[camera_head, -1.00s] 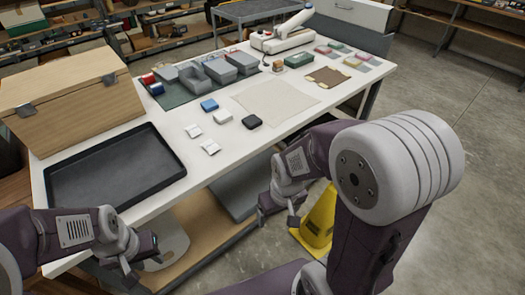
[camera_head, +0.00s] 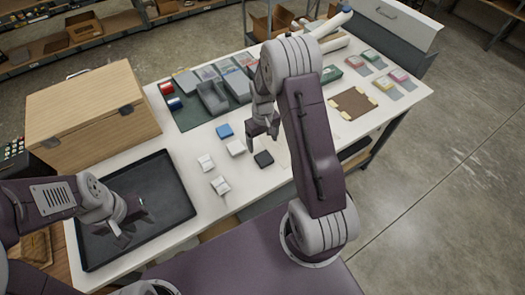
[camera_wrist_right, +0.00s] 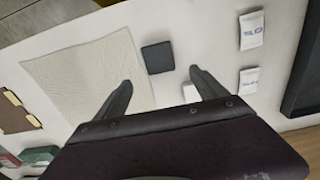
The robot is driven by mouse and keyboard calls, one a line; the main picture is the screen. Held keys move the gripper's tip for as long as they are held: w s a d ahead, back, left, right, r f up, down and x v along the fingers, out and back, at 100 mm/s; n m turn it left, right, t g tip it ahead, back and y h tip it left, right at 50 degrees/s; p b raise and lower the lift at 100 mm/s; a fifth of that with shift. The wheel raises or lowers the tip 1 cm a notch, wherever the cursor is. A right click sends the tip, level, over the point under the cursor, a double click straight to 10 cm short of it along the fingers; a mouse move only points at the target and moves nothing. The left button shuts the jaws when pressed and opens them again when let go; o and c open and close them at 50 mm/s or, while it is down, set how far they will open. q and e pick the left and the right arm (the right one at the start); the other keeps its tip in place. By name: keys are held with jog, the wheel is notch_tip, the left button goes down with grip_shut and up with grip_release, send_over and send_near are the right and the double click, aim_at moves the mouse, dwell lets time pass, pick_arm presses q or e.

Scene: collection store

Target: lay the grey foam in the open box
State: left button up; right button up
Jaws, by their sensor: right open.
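A small dark grey square block (camera_head: 264,159), which looks like the grey foam, lies flat on the white table. The right wrist view shows it (camera_wrist_right: 157,57) just beyond the fingertips. My right gripper (camera_head: 262,137) is open and empty above the table; its two fingers stand apart in the right wrist view (camera_wrist_right: 161,78). A grey open box (camera_head: 212,97) stands on the dark green mat, between other grey boxes; it looks empty. My left gripper (camera_head: 134,226) is over the black tray at the left, and its jaw gap is unclear.
A blue block (camera_head: 224,131) and white packets (camera_head: 220,185) lie near the dark block. A pale cloth (camera_wrist_right: 85,75) lies beside it, mostly hidden by my right arm in the head view. A wooden case (camera_head: 90,115) and black tray (camera_head: 180,200) fill the left end.

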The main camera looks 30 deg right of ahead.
jog(key=p, duration=0.1)
send_over(263, 155)
notch_tip(263, 155, down, 4)
jog(key=shift+w+f, duration=0.1)
jog(key=shift+w+d+f, duration=0.15)
jog(key=shift+f, duration=0.2)
jog(key=shift+s+a+f+p, duration=0.2)
jog(key=shift+s+f+p, duration=0.1)
jog(key=shift+f+p, duration=0.25)
jog(key=shift+s+a+f+p, duration=0.2)
jog(key=shift+s+f+p, duration=0.05)
jog(key=shift+f+p, duration=0.25)
notch_tip(263, 155, down, 2)
jog(key=shift+w+f, duration=0.15)
jog(key=shift+w+d+f, duration=0.15)
jog(key=shift+w+f, duration=0.05)
jog(key=shift+s+r, duration=0.15)
jog(key=shift+s, duration=0.05)
jog(key=c, duration=1.5)
pick_arm(q)
jog(key=r, duration=0.2)
jog(key=shift+w+d+r, duration=0.25)
jog(key=shift+w+r, duration=0.15)
pick_arm(e)
jog(key=shift+w, duration=0.1)
jog(key=shift+c, duration=0.2)
